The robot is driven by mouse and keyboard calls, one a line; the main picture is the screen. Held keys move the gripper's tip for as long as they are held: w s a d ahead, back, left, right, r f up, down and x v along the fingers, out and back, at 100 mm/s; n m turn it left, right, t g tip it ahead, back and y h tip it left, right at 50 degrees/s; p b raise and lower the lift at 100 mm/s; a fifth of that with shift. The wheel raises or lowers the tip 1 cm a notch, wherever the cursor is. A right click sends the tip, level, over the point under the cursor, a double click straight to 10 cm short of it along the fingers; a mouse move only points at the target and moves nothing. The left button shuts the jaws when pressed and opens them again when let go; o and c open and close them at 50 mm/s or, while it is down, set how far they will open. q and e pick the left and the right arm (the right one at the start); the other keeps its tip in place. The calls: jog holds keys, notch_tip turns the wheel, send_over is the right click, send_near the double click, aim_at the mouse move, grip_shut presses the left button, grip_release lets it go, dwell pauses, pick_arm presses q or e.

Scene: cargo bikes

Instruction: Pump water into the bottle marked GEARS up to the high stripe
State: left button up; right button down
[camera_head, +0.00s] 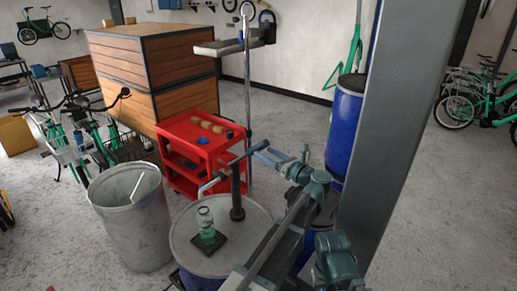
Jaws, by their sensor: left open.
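A clear bottle (206,224) stands upright on a dark square pad (208,243) on the drum lid (185,255). Its lower part looks green; any lettering or stripes are too small to read. A dark hand pump (237,190) rises from the lid, with its spout (205,187) bending down above the bottle. The pump's handle (246,155) slopes up to the right. My left gripper (268,153) is open at the handle's right end; I cannot tell whether it touches. My right gripper is out of view.
A grey bin (131,215) stands left of the drum. A red cart (198,142) with small items is behind it. A blue barrel (344,128) and a grey post (398,130) stand at the right. Wooden crates (150,75) and green bikes (85,140) are at the left.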

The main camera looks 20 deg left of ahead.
aim_at(258, 148)
pick_arm(q)
jog(key=shift+x, duration=2.55)
grip_shut()
